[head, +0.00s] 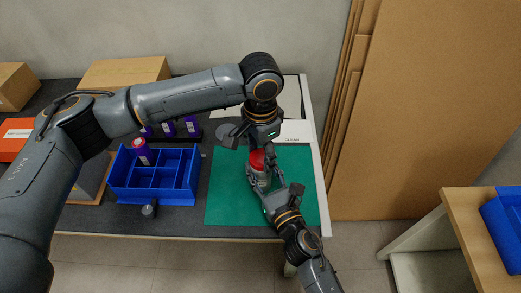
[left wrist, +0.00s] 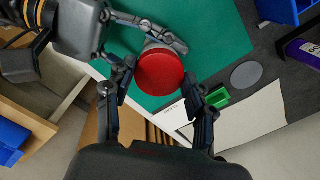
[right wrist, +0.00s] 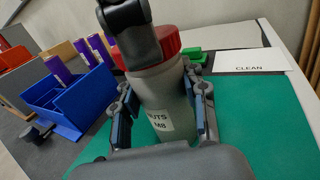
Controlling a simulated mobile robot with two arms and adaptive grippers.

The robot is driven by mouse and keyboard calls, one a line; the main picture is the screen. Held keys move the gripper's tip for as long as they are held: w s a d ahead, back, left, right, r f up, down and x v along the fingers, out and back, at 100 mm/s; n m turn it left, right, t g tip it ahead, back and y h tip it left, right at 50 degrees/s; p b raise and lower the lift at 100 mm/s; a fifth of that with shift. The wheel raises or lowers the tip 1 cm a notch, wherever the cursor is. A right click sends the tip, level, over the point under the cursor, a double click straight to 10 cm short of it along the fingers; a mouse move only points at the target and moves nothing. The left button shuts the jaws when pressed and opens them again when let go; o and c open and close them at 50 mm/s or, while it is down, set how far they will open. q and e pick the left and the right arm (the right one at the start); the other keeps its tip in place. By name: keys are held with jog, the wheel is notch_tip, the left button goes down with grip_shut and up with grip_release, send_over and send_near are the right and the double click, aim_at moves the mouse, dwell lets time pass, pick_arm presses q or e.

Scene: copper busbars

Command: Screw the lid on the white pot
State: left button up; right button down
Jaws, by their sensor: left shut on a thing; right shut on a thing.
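The white pot stands upright on the green mat (head: 225,195). In the right wrist view the pot (right wrist: 172,92) carries a label reading NUTS M8. The red lid (head: 257,159) sits on top of the pot's mouth; it shows round in the left wrist view (left wrist: 160,72). Whether its thread is engaged cannot be seen. My left gripper (head: 252,147) comes from above and is shut on the lid, one finger on each side (left wrist: 160,80). My right gripper (head: 262,182) is shut around the pot's body from the front, below the lid.
A CLEAN card (right wrist: 250,61) and a green object (left wrist: 218,97) lie near the pot. Tall cardboard sheets (head: 435,100) stand at the right.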

pick_arm(q)
jog(key=shift+f, duration=0.1)
jog(key=m, duration=0.9)
jog(key=shift+w+m, duration=0.15)
jog(key=shift+m, duration=0.15)
jog(key=m, duration=1.1)
jog(key=shift+w, duration=0.1)
jog(key=m, duration=0.6)
jog(key=shift+d+m, duration=0.15)
jog(key=shift+m, duration=0.15)
jog(key=m, duration=0.8)
jog(key=shift+m, duration=0.3)
